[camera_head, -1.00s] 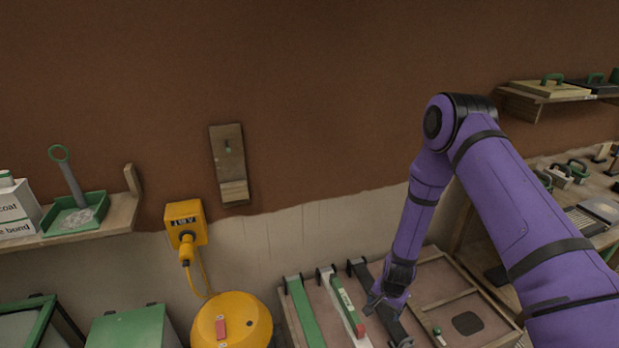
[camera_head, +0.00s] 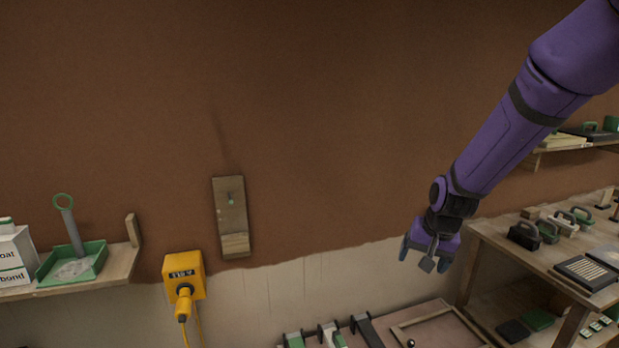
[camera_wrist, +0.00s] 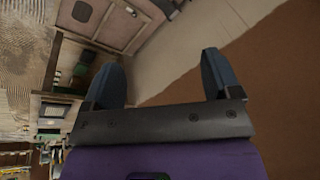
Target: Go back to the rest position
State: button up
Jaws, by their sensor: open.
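My gripper (camera_head: 428,257) hangs from my purple arm in the head view, right of centre, in front of the pale strip of wall below the brown plaster. It points down and its fingers are apart. In the wrist view my gripper (camera_wrist: 165,85) shows two dark blue fingers spread wide with nothing between them. Beyond the fingers are the pale wall (camera_wrist: 195,45) and the brown plaster (camera_wrist: 275,75).
A workbench (camera_head: 545,262) with several tools stands at the right, under a wall shelf (camera_head: 575,147). A yellow socket box (camera_head: 183,272), a wooden board (camera_head: 231,220) and a left shelf (camera_head: 120,262) are on the wall.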

jog(key=s+d+r+n, duration=0.1)
jog(key=s+r, duration=0.5)
jog(key=r, duration=0.4)
jog(key=s+d+r+n, duration=0.1)
jog(key=s+r, duration=0.2)
jog(key=s, duration=0.4)
jog(key=s+d+r+n+t, duration=0.1)
jog(key=s+r, duration=0.3)
jog(key=s, duration=0.3)
jog(key=s+d+r+t+h, duration=0.1)
jog(key=s+r, duration=0.3)
jog(key=s, duration=0.4)
jog(key=shift+d+r+n, duration=0.15)
jog(key=shift+d+n, duration=0.25)
jog(key=shift+d, duration=0.05)
